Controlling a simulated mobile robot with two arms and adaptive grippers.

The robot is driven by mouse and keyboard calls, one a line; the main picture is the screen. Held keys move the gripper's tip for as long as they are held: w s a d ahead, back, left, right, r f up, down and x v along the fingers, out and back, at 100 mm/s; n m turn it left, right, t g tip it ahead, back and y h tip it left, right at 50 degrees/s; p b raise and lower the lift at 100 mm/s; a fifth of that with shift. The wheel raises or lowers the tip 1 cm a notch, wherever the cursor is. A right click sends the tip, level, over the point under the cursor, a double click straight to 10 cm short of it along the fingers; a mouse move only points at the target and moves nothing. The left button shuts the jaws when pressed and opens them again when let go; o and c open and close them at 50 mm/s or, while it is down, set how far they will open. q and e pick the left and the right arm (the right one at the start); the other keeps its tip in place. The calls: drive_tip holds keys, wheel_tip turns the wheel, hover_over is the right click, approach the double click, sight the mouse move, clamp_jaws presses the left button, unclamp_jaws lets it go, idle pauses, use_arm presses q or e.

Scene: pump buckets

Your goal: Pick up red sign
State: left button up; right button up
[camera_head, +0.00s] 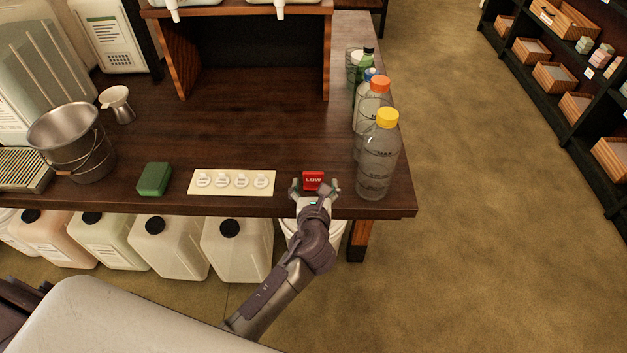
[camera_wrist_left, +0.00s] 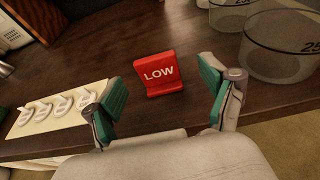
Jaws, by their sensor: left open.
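The red sign (camera_head: 313,180) reads "LOW" and stands upright near the front edge of the dark wooden table, left of the bottles. In the left wrist view the red sign (camera_wrist_left: 158,74) stands ahead of and between the two fingers. My left gripper (camera_head: 315,188) is open at the table's front edge, with its fingers on either side of the sign's near side. It also shows in the left wrist view (camera_wrist_left: 165,98), with teal pads apart and nothing between them. My right gripper is not in view.
Clear bottles with yellow (camera_head: 387,118) and orange (camera_head: 379,85) caps stand close right of the sign. A cream card (camera_head: 231,190) with several round tags lies left of it, then a green block (camera_head: 154,179) and a metal bucket (camera_head: 75,145). The table's middle is clear.

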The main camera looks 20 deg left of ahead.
sight(313, 177)
use_arm(q)
drive_tip(key=x, duration=0.4)
drive_tip(key=shift+w+a+f, duration=0.1)
drive_tip(key=shift+w+a, duration=0.1)
drive_tip(key=shift+a, duration=0.1)
drive_tip(key=c, duration=1.2)
